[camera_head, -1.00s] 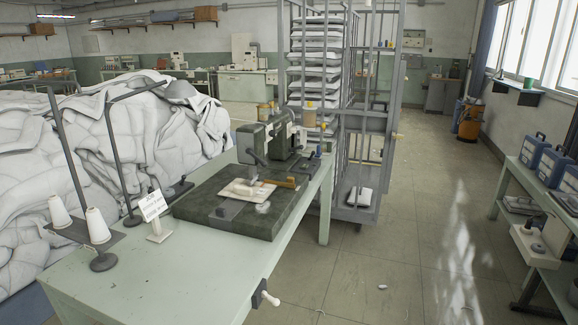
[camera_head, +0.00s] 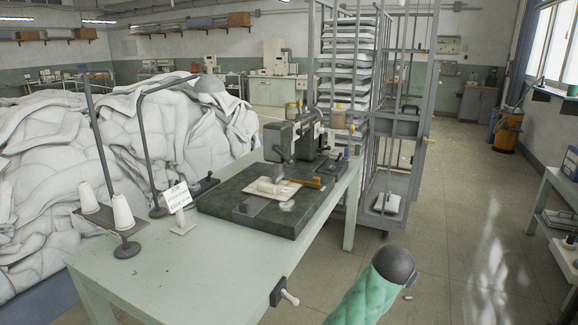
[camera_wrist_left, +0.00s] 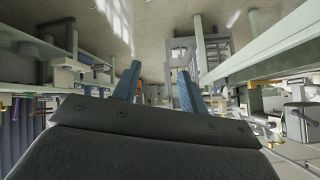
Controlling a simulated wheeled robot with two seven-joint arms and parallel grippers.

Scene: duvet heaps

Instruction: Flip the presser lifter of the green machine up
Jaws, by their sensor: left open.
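The dark green sewing machine (camera_head: 306,135) stands on its dark bed plate (camera_head: 232,212) on the pale green table (camera_head: 165,270) in the head view. A small dark lever (camera_head: 279,154) shows at the near end of its head; I cannot tell whether it is the presser lifter or whether it is up or down. Pale cloth (camera_head: 272,187) lies under the head. My left gripper (camera_wrist_left: 157,86) shows only in the left wrist view, with its two blue fingers apart and nothing between them. My right gripper is not in view.
A thread stand with white cones (camera_head: 122,212) and a small sign (camera_head: 177,197) stand on the table's left. A white-handled lever (camera_head: 288,296) sticks out from the table's front edge. A white duvet heap (camera_head: 150,125) lies behind, a wire rack (camera_head: 400,120) beyond.

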